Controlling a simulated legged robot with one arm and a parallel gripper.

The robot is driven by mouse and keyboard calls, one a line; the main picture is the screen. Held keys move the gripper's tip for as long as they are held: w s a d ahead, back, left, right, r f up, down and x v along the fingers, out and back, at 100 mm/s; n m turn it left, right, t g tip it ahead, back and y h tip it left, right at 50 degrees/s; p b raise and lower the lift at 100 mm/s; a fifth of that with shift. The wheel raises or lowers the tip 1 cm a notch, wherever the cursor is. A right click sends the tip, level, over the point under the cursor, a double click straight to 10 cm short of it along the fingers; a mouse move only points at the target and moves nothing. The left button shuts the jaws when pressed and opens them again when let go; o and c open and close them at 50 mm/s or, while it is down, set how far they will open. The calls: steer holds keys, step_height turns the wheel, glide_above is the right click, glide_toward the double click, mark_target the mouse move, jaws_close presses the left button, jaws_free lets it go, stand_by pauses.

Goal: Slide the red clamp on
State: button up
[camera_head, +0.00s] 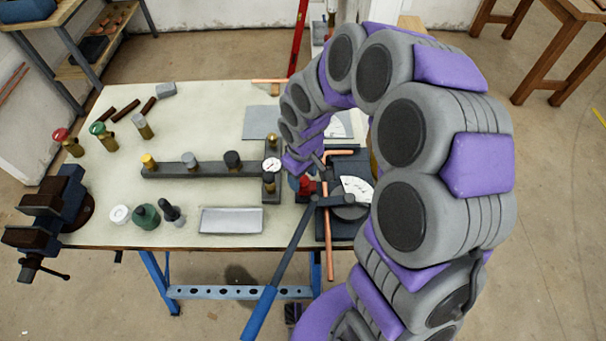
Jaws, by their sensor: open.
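A small red part (306,184), which may be the red clamp, shows just below my gripper, beside the bender's left edge. It is mostly hidden, so I cannot tell its shape or what it sits on. My gripper (304,164) is open at the end of my purple and grey arm, pointing down close above the red part. I cannot tell whether it touches it. A copper pipe (328,235) with a bent top runs along the dark pipe bender (348,221), which has a white angle scale (356,190) and a blue-handled lever (281,262).
A dark manifold bar (205,171) with several knobs and a round gauge (271,164) lies left of my gripper. My arm hides the bench's right side.

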jaws_close()
stand_by(0.4)
